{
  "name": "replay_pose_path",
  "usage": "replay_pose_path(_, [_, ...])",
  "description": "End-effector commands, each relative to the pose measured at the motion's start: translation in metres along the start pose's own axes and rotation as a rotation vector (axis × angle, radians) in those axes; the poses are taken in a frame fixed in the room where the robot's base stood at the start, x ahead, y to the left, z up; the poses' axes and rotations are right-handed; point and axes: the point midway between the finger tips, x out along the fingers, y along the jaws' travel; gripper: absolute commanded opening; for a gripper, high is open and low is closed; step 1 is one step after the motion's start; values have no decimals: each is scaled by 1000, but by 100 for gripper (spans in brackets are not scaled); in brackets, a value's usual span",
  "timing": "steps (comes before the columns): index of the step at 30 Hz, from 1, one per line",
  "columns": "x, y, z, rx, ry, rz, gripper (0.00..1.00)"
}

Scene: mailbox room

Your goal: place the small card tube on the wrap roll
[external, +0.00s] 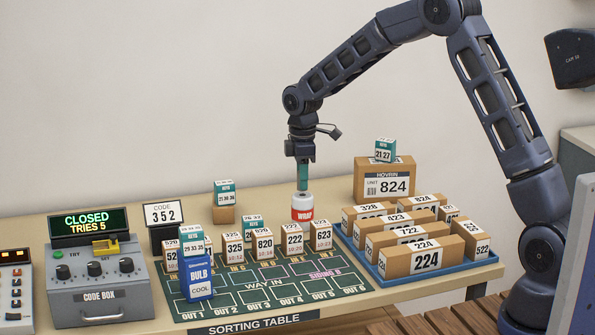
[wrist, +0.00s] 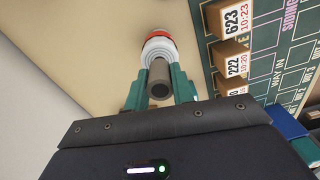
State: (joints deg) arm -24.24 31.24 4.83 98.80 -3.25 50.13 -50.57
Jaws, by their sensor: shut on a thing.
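The wrap roll (external: 303,213), white with a red band lettered WRAP, stands upright on the table behind the green mat. It also shows in the wrist view (wrist: 158,42), beyond my fingers. My gripper (external: 303,184) points straight down over the roll. In the wrist view its teal fingers (wrist: 160,88) are shut on the small card tube (wrist: 159,80), a grey-brown cylinder seen end-on with a dark open end. The tube is lined up over the roll's top. The fingers hide the tube in the external view, and I cannot tell whether it touches the roll.
Several numbered boxes stand along the back of the green sorting mat (external: 270,292), close to the roll. A blue tray (external: 470,266) of cartons is on the right, with a large 824 carton (external: 370,185) behind. A code box (external: 100,290) stands left. Bare table lies behind the roll.

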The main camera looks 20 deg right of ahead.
Motion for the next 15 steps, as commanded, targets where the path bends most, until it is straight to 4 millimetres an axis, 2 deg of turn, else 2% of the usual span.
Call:
replay_pose_path(3, [13, 0, 0, 1, -1, -1, 3])
replay_pose_path(15, [17, 0, 0, 1, 0, 0, 3])
